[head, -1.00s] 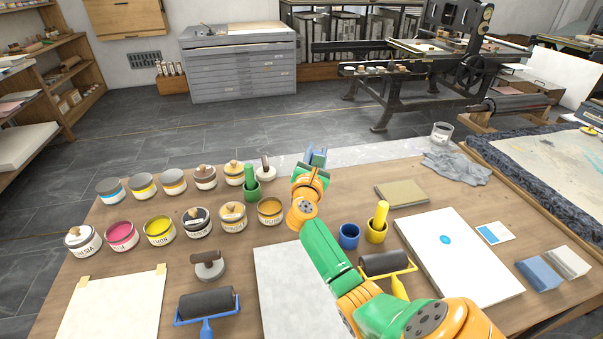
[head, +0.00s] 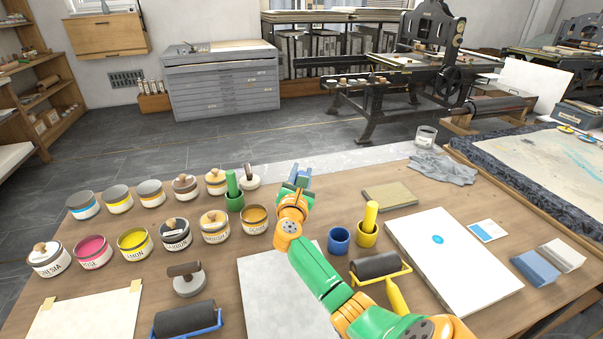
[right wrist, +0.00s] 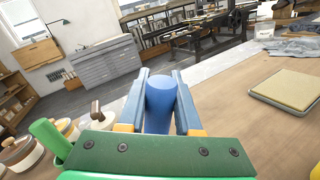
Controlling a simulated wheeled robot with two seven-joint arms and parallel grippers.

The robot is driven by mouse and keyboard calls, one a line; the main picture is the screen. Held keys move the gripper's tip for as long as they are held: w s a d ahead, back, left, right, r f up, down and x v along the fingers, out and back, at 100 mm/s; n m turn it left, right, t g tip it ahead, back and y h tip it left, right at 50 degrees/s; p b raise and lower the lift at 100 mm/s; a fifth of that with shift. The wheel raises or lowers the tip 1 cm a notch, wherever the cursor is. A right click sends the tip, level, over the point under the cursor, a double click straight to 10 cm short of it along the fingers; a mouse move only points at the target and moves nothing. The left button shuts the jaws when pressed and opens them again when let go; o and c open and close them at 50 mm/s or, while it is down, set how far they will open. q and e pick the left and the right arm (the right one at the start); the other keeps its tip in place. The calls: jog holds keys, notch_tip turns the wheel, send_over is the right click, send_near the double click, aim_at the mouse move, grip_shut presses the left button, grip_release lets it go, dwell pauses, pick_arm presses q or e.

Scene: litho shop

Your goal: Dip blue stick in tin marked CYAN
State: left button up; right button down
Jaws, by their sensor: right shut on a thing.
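My right gripper (head: 299,176) is shut on the blue stick (right wrist: 160,105), which stands between its fingers in the right wrist view. In the head view the gripper is above the back part of the table, right of the green cup (head: 235,201), and the stick is mostly hidden behind it. No tin label can be read as CYAN. The blue cup (head: 339,241) looks empty. My left gripper is not in view.
Several tins stand in two rows on the left; those with magenta (head: 92,246) and yellow (head: 133,240) are open. The green cup holds a green stick; the yellow cup (head: 367,236) holds a yellow stick. Rollers (head: 184,319) and a white slab (head: 452,258) lie nearer and right.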

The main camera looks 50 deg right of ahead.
jog(key=shift+f+b, duration=0.6)
jog(key=shift+b, duration=0.05)
dwell(1.2)
dwell(0.4)
notch_tip(320, 180, up, 7)
jog(key=p, duration=0.6)
jog(key=shift+a, duration=0.1)
